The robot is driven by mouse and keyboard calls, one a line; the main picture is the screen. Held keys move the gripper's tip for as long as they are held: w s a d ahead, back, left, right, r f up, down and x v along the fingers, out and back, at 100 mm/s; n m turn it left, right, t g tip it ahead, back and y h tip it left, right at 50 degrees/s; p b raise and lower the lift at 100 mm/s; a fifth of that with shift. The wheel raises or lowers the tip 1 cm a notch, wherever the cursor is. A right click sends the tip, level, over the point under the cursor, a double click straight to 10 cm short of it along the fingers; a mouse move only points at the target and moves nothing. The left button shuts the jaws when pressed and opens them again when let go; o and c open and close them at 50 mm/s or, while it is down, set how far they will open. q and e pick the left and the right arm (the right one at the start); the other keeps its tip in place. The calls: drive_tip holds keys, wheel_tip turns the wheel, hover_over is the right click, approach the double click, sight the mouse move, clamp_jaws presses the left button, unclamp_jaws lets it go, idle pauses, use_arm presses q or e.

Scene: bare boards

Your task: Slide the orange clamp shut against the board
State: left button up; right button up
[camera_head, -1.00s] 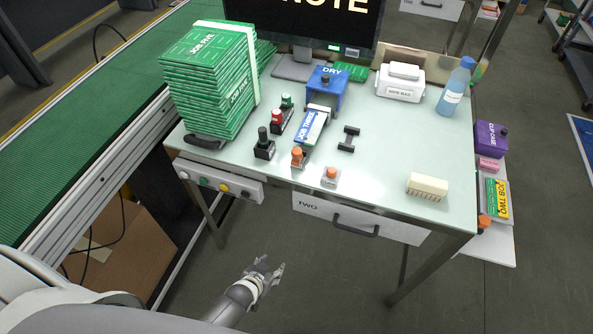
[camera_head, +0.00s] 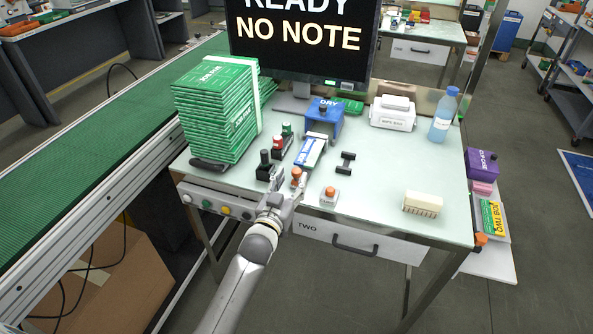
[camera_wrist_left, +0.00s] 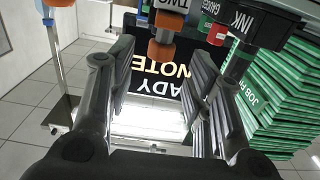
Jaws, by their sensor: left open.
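The orange clamp (camera_head: 297,174) stands at the near end of a small board (camera_head: 310,152) with a blue and white label, close to the table's front edge. I cannot tell whether clamp and board touch. My left gripper (camera_head: 287,184) is open at the table's front edge, just in front of the clamp and partly hiding its base. In the left wrist view, which looks upside down, the orange knob of the clamp (camera_wrist_left: 160,50) shows between the spread fingers (camera_wrist_left: 160,85), beyond their tips. Nothing is held. My right gripper is out of view.
A white block with an orange button (camera_head: 329,194) sits right of the clamp. Black, red and green stampers (camera_head: 277,147) stand to its left. A blue DRY box (camera_head: 325,120) is behind the board. A green stack (camera_head: 215,110) fills the left. The table's right middle (camera_head: 385,165) is clear.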

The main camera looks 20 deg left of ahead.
sight(295, 174)
use_arm(q)
drive_tip(key=shift+w+d, duration=0.1)
drive_tip(key=shift+w, duration=2.4)
drive_tip(key=shift+c, duration=0.2)
clamp_jaws()
